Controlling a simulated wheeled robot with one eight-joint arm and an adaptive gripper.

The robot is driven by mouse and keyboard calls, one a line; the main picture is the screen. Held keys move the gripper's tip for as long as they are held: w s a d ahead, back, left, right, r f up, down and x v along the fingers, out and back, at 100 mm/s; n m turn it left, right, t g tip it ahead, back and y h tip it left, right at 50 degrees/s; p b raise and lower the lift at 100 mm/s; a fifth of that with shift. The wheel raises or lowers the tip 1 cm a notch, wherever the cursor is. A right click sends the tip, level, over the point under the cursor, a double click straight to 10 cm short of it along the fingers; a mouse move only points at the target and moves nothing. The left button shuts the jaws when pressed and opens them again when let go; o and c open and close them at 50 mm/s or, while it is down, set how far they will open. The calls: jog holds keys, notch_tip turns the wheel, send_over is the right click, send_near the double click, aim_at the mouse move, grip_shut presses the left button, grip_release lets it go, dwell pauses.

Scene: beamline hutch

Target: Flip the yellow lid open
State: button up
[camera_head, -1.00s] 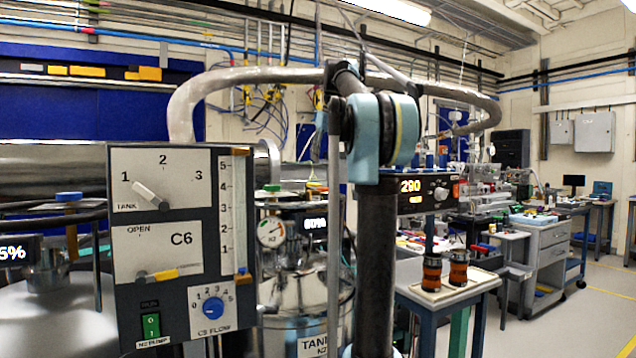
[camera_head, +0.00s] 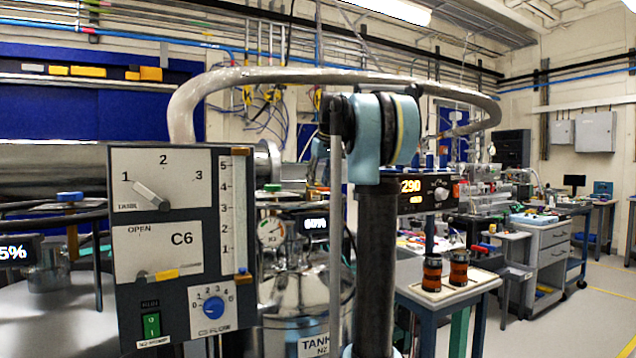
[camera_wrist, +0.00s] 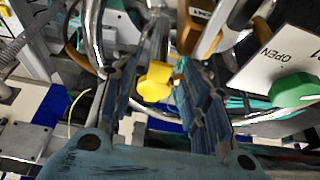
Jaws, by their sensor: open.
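In the wrist view, a small bright yellow piece (camera_wrist: 155,82) shows between the two fingers of my gripper (camera_wrist: 150,74). It has a rounded, lobed outline, and I cannot tell for sure that it is the yellow lid. My gripper is open, with one dark blue finger on each side of it. I see no clear contact between the fingers and the yellow piece. An orange-yellow part (camera_wrist: 201,27) is beyond the right finger. My gripper does not show in the head view, where my own arm stands in the middle.
A panel with a green knob (camera_wrist: 293,88) marked OPEN is close on the right in the wrist view. Metal pipes (camera_wrist: 93,35) run at the left. In the head view, a control panel (camera_head: 130,218) stands front left and a small table (camera_head: 471,287) at right.

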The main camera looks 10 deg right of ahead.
grip_shut()
